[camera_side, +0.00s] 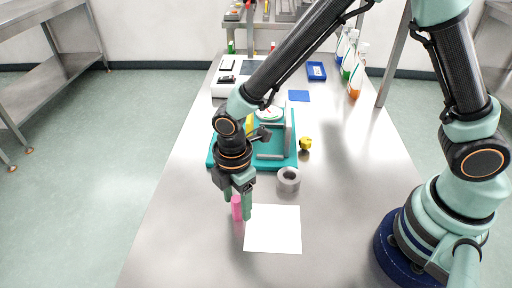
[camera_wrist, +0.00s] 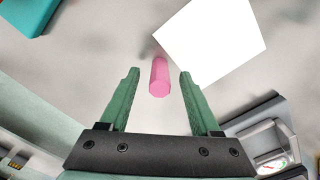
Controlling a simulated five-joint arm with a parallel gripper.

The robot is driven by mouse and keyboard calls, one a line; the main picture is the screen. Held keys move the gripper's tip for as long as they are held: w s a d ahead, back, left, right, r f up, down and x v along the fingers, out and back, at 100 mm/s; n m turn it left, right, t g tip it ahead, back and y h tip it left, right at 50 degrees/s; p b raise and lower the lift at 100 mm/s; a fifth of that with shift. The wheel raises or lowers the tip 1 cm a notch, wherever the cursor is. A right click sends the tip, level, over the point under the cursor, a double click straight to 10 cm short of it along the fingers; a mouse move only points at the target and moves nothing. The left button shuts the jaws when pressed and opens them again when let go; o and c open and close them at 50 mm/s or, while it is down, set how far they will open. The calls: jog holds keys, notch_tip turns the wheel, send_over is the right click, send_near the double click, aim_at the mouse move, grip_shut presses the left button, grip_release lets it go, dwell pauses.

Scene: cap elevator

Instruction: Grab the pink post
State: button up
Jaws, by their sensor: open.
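The pink post (camera_side: 237,207) stands upright on the metal table, just left of a white sheet. My gripper (camera_side: 239,207) is open with its fingers pointing down around the post's place. In the wrist view the pink post (camera_wrist: 159,77) shows between the two green fingers of my gripper (camera_wrist: 158,75), with a gap on each side. No contact between fingers and post is visible. In the side view one finger partly covers the post.
The white sheet (camera_side: 273,229) lies beside the post. A grey ring-shaped part (camera_side: 289,179), a teal fixture (camera_side: 275,163) and a small yellow object (camera_side: 305,143) stand behind. Spray bottles (camera_side: 355,80) stand at the back right. The table front left is clear.

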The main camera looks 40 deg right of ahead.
aim_at(237, 199)
grip_shut()
notch_tip(237, 199, up, 20)
dwell(0.8)
